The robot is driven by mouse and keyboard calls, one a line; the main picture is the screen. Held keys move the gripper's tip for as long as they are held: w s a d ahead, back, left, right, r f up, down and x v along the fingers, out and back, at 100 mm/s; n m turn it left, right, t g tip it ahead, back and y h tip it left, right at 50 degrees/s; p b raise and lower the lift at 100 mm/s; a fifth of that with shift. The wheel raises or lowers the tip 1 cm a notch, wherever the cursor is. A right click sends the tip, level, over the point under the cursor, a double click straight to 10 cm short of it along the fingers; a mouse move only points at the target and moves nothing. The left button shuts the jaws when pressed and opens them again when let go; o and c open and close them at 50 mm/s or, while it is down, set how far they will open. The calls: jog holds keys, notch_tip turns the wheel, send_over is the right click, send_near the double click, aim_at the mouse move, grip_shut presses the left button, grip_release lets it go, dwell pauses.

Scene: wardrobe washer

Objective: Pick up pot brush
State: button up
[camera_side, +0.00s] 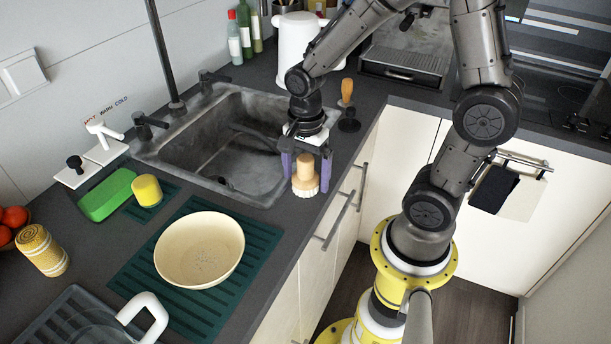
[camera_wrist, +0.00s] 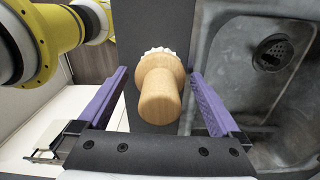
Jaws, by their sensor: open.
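The pot brush (camera_side: 305,177) stands upright on the counter by the right edge of the sink. It has a round wooden handle on top and pale bristles below. My gripper (camera_side: 305,178) is open, pointing down, with its purple fingers on either side of the brush. In the wrist view the brush's wooden handle (camera_wrist: 160,92) lies between the two open fingers of my gripper (camera_wrist: 158,98), with a visible gap on each side. The bristles (camera_wrist: 161,54) show at its far end.
The sink (camera_side: 225,150) is directly left of the brush, and the counter's front edge is close on the right. A wooden-handled tool (camera_side: 347,100) stands behind. A cream bowl (camera_side: 199,249) sits on a green mat (camera_side: 250,268) in front.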

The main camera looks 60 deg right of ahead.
jog(key=shift+f, duration=0.2)
jog(key=c, duration=1.3)
jog(key=shift+r, duration=0.1)
jog(key=shift+c, duration=0.2)
jog(key=shift+r, duration=0.4)
notch_tip(320, 180, up, 2)
jog(key=shift+w+r, duration=0.1)
jog(key=shift+r, duration=0.05)
jog(key=s+a+r, duration=0.2)
jog(key=s+r, duration=0.7)
jog(key=s, duration=0.5)
jog(key=shift+r, duration=0.4)
